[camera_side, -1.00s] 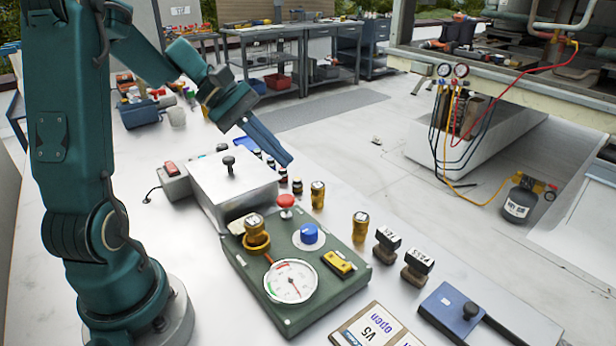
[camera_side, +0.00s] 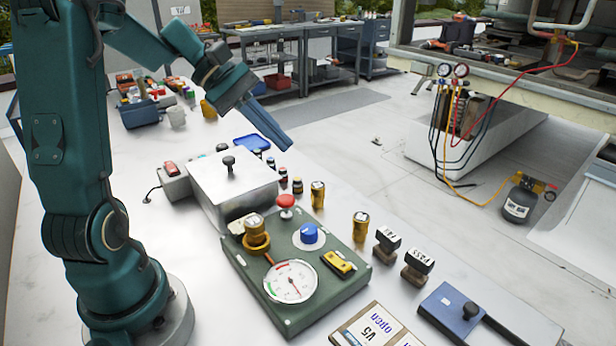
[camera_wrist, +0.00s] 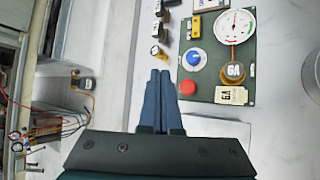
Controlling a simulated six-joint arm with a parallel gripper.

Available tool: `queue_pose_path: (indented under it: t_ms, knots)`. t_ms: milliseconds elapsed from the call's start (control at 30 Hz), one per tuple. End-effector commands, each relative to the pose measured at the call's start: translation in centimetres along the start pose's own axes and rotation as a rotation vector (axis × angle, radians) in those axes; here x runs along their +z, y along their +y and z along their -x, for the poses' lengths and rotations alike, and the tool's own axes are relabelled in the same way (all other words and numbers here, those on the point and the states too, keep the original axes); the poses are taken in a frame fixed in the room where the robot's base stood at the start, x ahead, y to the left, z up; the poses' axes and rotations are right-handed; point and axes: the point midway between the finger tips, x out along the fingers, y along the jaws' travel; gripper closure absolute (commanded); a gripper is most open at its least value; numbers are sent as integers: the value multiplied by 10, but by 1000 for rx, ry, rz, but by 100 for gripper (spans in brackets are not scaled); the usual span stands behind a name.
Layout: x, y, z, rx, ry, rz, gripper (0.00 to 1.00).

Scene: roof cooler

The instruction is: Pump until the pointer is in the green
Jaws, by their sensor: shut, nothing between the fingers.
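A green panel (camera_side: 334,295) lies on the table and carries a round white gauge (camera_side: 290,281), a red mushroom-shaped button (camera_side: 286,201) and a blue knob (camera_side: 309,234). The gauge's thin pointer aims toward the lower right in the side view, away from the green arc at the dial's left. My gripper (camera_side: 288,147) is shut and empty, up in the air above and beyond the button. In the wrist view my gripper (camera_wrist: 161,75) shows beside the red button (camera_wrist: 187,88), with the gauge (camera_wrist: 237,25) further up. Nothing touches the button.
A brass fitting tagged 6A (camera_side: 256,235) and a yellow block (camera_side: 339,263) sit on the panel. A grey metal box (camera_side: 233,187) stands behind it. Brass pieces (camera_side: 317,195), two stamps (camera_side: 387,243) and a blue box (camera_side: 450,306) stand to the right.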

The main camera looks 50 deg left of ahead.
Motion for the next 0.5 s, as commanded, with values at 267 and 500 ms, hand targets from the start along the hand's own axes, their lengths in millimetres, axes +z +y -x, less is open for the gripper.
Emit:
queue_pose_path:
  t_ms: [267, 500]
  knots:
    - [-18, -19, -26, -2, -4, 5, 100]
    - [-33, -34, -46, -2, -4, 3, 100]
